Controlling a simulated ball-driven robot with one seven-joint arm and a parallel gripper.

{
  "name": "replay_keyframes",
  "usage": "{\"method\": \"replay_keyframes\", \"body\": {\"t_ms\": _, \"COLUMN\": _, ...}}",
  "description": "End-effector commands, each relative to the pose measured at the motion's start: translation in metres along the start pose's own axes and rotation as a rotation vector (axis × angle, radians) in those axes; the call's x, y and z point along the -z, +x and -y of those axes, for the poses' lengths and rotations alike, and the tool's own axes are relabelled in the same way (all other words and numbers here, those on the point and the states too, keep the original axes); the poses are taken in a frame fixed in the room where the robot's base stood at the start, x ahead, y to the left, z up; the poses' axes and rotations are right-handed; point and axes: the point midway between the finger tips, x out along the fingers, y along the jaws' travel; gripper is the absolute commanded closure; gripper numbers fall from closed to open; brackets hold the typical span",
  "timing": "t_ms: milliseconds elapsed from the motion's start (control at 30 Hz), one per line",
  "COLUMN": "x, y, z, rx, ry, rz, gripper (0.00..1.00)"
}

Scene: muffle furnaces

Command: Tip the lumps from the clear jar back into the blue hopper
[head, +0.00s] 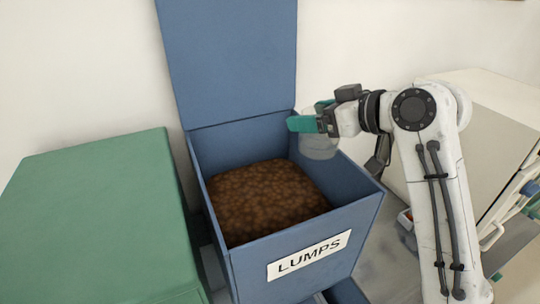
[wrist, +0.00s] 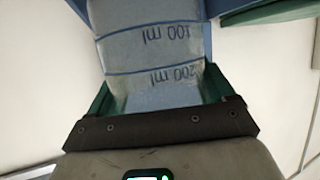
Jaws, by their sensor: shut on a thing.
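The blue hopper (head: 297,248) stands in the middle of the head view, with its lid (head: 230,62) raised at the back. A bed of brown lumps (head: 262,200) lies inside it. My gripper (head: 303,124) is shut on the clear jar (head: 319,148), at the hopper's back right corner. The wrist view shows the jar (wrist: 150,50) between the green fingers, with its 100 ml and 200 ml marks. No brown lumps show through its wall. I cannot tell exactly how far it is tilted; its mouth is not clearly seen.
A green closed bin (head: 90,215) stands close on the hopper's left. At the right is a light cabinet or bench (head: 485,110), with small items on a grey surface beside my arm. A pale wall is behind.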

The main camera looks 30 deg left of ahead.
Motion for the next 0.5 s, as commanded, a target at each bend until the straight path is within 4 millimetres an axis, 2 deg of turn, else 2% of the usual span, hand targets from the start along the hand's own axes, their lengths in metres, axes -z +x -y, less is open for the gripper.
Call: {"method": "replay_keyframes", "body": {"t_ms": 500, "x": 0.035, "y": -0.015, "z": 0.0, "rx": -0.001, "ry": -0.002, "rz": -0.001, "gripper": 0.62}}
